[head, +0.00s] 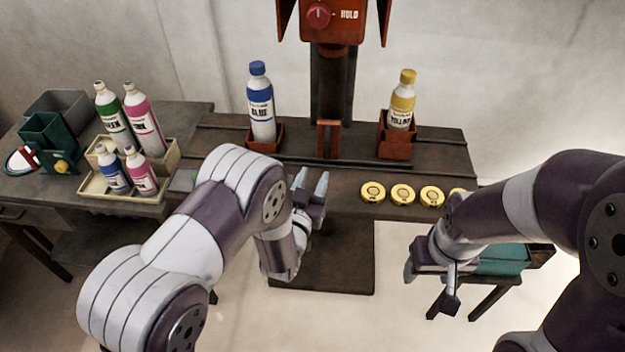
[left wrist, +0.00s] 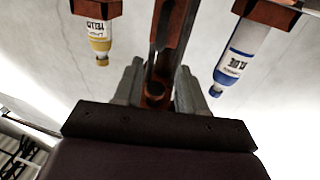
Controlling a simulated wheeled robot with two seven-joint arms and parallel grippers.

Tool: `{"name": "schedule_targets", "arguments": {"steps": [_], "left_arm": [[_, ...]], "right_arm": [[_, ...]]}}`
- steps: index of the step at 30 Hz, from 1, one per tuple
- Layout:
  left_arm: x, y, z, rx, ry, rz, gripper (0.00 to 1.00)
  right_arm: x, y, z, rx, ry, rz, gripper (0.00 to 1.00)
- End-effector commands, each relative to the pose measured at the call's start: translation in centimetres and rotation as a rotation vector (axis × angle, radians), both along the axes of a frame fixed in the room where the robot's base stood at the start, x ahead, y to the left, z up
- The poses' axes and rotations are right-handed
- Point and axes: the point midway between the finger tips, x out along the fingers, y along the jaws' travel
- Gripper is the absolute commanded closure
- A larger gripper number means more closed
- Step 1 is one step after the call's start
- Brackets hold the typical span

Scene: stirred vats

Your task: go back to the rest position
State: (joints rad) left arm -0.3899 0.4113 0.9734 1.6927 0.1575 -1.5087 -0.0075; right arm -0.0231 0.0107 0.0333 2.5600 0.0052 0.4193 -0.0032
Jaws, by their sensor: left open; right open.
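My left gripper (head: 311,187) is open and empty over the middle of the workbench, in front of the red stand. Its two fingers also show apart in the left wrist view (left wrist: 160,90), with nothing between them but the stand behind. My right gripper (head: 432,284) is at the lower right, in front of the bench, near a teal tray. It is open, and I see nothing held in it. Parts of its fingers are hard to make out.
A blue bottle (head: 261,106) and a yellow bottle (head: 402,100) stand in red holders beside the red stand (head: 332,90). Several yellow discs (head: 402,194) lie on the bench. A beige crate (head: 168,158) with several bottles stands left. The teal tray (head: 503,262) is at the right.

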Motion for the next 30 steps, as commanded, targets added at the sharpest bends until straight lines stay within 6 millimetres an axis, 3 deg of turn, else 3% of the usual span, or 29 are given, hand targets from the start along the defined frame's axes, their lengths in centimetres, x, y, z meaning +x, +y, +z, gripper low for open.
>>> {"name": "schedule_targets", "arguments": {"steps": [14,16,18,21,23,26,27,30], "left_arm": [[0.0,0.0,-0.1,0.0,0.004,0.0,0.59],[-0.1,0.0,-1.2,0.013,0.06,-0.001,0.59],[-1.0,0.1,-4.5,0.053,0.211,-0.009,0.59],[-4.4,0.8,-9.4,0.147,0.574,-0.03,0.59],[-7.3,2.3,-10.0,0.202,0.811,-0.028,0.59],[-13.5,6.0,-7.3,0.269,1.176,-0.003,0.59],[-16.2,7.6,-5.3,0.284,1.299,0.013,0.59],[-21.6,11.0,0.0,0.29,1.506,0.056,0.59]], "right_arm": [[0.0,0.0,0.0,0.0,0.0,0.0,0.39],[0.0,0.0,0.0,0.0,0.0,0.0,0.39],[0.0,0.0,0.0,0.0,0.0,0.0,0.39],[0.0,0.0,0.2,0.0,0.0,0.0,0.39],[0.0,0.0,0.7,0.0,0.0,0.0,0.39],[0.0,0.0,1.8,0.0,0.0,0.0,0.39],[0.0,0.0,2.3,0.0,0.0,0.0,0.39],[0.0,0.0,3.3,0.0,0.0,0.0,0.39]]}}
